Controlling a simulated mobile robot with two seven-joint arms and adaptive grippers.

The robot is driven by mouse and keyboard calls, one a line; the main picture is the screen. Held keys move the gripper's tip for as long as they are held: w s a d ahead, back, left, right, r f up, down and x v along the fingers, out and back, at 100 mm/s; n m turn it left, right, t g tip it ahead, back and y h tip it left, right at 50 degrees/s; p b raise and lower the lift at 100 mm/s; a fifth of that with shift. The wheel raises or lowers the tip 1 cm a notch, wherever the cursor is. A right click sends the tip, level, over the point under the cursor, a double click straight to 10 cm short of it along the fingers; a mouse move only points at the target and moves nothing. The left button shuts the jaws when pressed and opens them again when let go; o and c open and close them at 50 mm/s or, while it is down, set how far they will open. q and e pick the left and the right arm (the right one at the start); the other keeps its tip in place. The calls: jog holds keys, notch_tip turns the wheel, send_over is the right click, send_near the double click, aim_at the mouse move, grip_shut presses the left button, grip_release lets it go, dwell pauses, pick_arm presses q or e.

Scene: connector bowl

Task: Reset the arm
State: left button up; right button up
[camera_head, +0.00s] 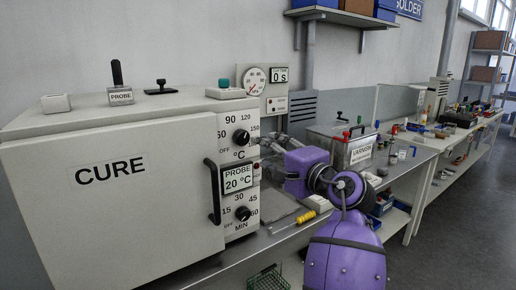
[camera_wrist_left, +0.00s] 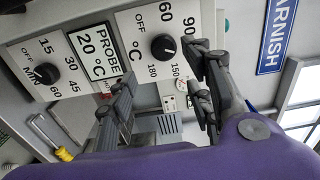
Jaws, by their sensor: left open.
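My left gripper (camera_head: 268,150) is open and empty in front of the right side of the oven's control panel. The left wrist view shows its two dark fingers apart, with nothing between the tips (camera_wrist_left: 160,88). The purple wrist and arm stretch from the bottom of the head view up to the panel. The upper temperature knob (camera_head: 241,137) is close to the fingertips, and it also shows in the left wrist view (camera_wrist_left: 163,47). I cannot tell whether a finger touches it; a gap seems to show. My right gripper is in neither view.
The white CURE oven (camera_head: 110,180) fills the left, with a black door handle (camera_head: 212,190) and a lower minute knob (camera_head: 243,213). A varnish tank (camera_head: 345,150) stands behind my arm. A yellow-handled tool (camera_head: 305,217) lies at the bench edge. Open floor is at right.

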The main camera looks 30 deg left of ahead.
pick_arm(q)
jog(key=shift+s+d, duration=0.25)
jog(key=shift+d, duration=0.3)
